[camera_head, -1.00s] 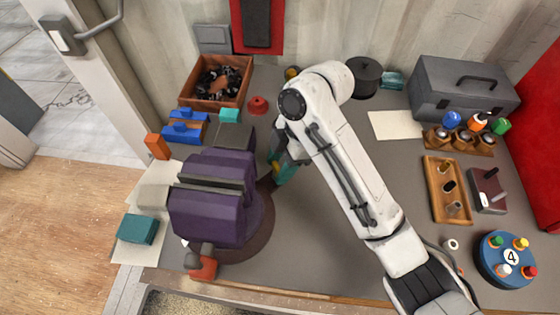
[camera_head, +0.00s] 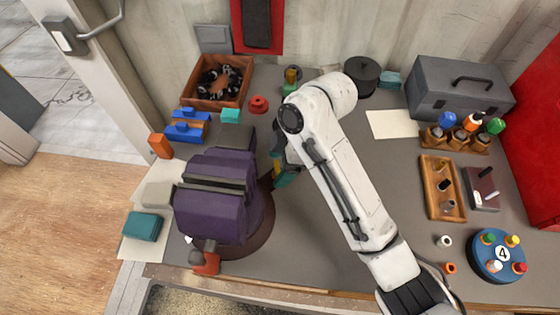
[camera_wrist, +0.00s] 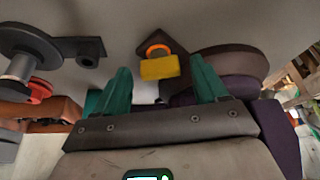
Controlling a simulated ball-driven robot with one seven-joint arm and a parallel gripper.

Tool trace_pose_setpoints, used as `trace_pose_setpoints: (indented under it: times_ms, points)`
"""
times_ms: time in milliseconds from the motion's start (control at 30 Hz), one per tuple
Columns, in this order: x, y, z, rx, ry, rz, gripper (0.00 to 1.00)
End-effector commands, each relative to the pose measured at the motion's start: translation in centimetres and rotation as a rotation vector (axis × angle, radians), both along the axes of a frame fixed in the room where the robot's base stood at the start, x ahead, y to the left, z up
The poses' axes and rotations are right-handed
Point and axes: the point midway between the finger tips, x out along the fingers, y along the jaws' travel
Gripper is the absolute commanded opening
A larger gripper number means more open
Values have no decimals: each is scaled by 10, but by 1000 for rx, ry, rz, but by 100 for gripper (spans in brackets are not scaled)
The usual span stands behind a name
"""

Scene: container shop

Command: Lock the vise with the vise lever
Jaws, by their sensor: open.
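The vise (camera_head: 215,205) is purple and stands at the left of the bench on a round brown base (camera_head: 250,240). In the wrist view, part of its purple body (camera_wrist: 280,135) shows at the right. A yellow piece with an orange ring (camera_wrist: 160,67), which looks like the vise lever, sits on a dark bracket beside the round base. My gripper (camera_head: 280,175) is at the vise's right side, partly hidden by my arm. In the wrist view, my gripper (camera_wrist: 162,85) is open, its teal fingers on either side of the yellow piece, with gaps visible. Contact cannot be told.
A wooden box of dark parts (camera_head: 217,80) and a red round piece (camera_head: 258,104) are behind the vise. A grey toolbox (camera_head: 460,88), a wooden tray (camera_head: 441,187) and a blue round stand (camera_head: 498,256) are at the right. The bench middle is mostly clear.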

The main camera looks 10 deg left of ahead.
Motion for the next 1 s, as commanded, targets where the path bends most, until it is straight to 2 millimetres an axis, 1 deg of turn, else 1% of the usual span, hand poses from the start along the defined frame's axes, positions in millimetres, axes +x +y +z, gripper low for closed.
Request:
trace_pose_setpoints:
  times_ms: [167,267,367,400,467,533,700,800,1000]
  points:
    - [1,-1,3,0,-1,0,72]
    - [2,-5,11,0,-1,0,72]
    - [3,-11,27,1,-4,0,72]
    - [5,-15,37,1,-5,-1,72]
    - [6,-20,48,1,-4,-2,72]
    - [7,-25,64,-1,-5,-2,72]
    - [9,-35,86,-1,-4,-2,72]
    - [10,-38,95,0,-3,-1,72]
    - [10,-41,100,-1,0,0,72]
